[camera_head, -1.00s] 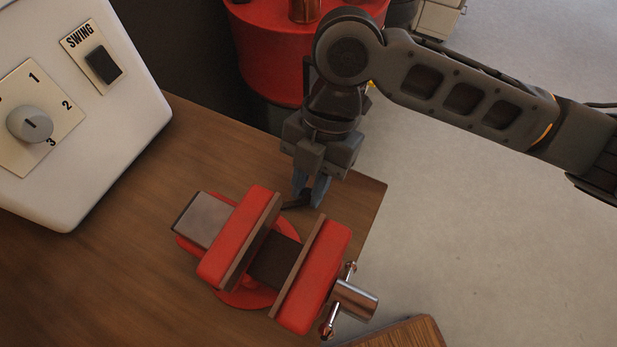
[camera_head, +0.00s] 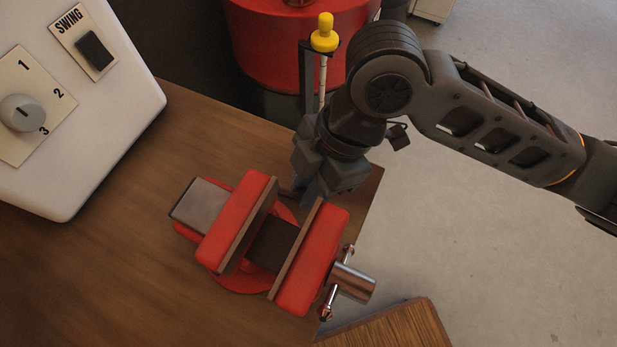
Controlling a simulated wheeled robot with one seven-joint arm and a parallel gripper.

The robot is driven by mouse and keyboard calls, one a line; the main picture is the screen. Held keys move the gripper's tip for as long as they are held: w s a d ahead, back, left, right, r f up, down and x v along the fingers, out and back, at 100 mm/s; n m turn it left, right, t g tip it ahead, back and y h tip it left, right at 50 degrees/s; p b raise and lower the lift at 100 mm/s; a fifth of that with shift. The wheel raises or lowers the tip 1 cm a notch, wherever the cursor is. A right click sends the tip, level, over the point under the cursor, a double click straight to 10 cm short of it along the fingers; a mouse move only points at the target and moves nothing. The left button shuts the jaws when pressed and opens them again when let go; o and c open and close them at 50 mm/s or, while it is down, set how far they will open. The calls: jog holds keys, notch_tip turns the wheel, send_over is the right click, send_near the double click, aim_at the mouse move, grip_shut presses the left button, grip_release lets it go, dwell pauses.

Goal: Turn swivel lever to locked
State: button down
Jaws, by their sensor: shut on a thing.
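A red bench vise (camera_head: 320,262) sits on the wooden bench top, with a grey anvil end at its left and a metal screw with a cross handle at its right. Its dark swivel lever (camera_head: 287,193) sticks out low at the back of the vise; only a short piece shows. My gripper (camera_head: 308,198) points down behind the vise jaws, its fingers shut on the lever. The fingertips are partly hidden by the vise's front jaw and the gripper body.
A white control box (camera_head: 120,140) with a dial and a SWING switch stands at the left. A red drum (camera_head: 265,60) and a yellow-topped rod (camera_head: 324,35) are behind the bench. The bench's right edge is close to the gripper; bare wood lies left of the vise.

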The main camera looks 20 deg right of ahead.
dwell(0.4)
jog(key=c, duration=1)
grip_release()
jog(key=shift+v, duration=3.9)
jog(key=shift+s, duration=0.1)
